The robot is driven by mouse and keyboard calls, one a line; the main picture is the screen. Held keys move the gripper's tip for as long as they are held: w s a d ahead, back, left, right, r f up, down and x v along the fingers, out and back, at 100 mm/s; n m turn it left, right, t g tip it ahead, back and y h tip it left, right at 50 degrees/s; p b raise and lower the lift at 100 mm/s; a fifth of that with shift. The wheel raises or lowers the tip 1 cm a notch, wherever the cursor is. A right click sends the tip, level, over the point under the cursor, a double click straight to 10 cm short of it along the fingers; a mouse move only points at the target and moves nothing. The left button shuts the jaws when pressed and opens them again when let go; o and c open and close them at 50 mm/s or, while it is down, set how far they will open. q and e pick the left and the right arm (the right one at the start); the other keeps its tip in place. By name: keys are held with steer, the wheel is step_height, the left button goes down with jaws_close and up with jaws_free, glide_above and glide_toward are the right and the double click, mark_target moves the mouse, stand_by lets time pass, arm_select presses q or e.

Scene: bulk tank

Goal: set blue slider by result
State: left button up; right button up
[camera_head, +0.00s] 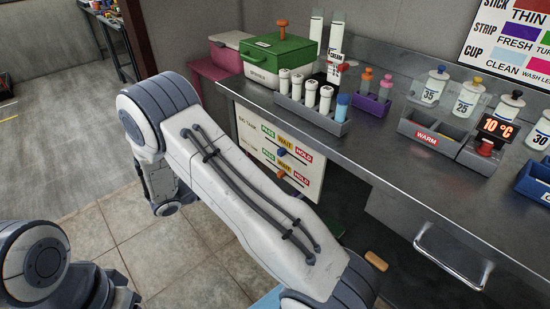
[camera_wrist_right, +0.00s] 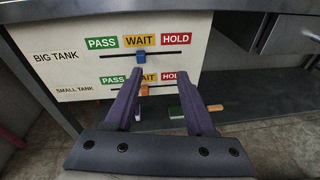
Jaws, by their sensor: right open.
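The blue slider (camera_wrist_right: 140,58) sits on the upper BIG TANK track of a pale panel (camera_wrist_right: 40,22), below the yellow WAIT label. It also shows small in the head view (camera_head: 282,152). An orange slider (camera_wrist_right: 144,89) sits below WAIT on the SMALL TANK track. My right gripper (camera_wrist_right: 160,75) is open and empty in front of the panel, its fingertips around the lower row in the picture. In the head view it is hidden behind my right arm. My left gripper is not in view.
The panel is under a steel counter (camera_head: 380,145). On the counter are a white-tube rack (camera_head: 312,118), a green box (camera_head: 280,58), several labelled bottles and a display (camera_head: 496,127) reading 10 °C. A colour chart (camera_head: 510,45) hangs behind.

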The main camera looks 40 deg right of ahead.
mark_target(279, 152)
steer(key=w+d+f, duration=0.1)
steer(key=d, duration=0.3)
steer(key=w+d+f+n+t+h, duration=0.1)
steer(key=d, duration=0.3)
steer(key=w+d+f+n, duration=0.1)
steer(key=w+d, duration=0.1)
steer(key=d, duration=0.3)
steer(key=shift+f+t+h+b, duration=0.2)
steer(key=shift+t+h+b, duration=0.15)
steer(key=shift+t+h, duration=0.05)
steer(key=shift+s, duration=0.1)
jaws_close()
stand_by(0.7)
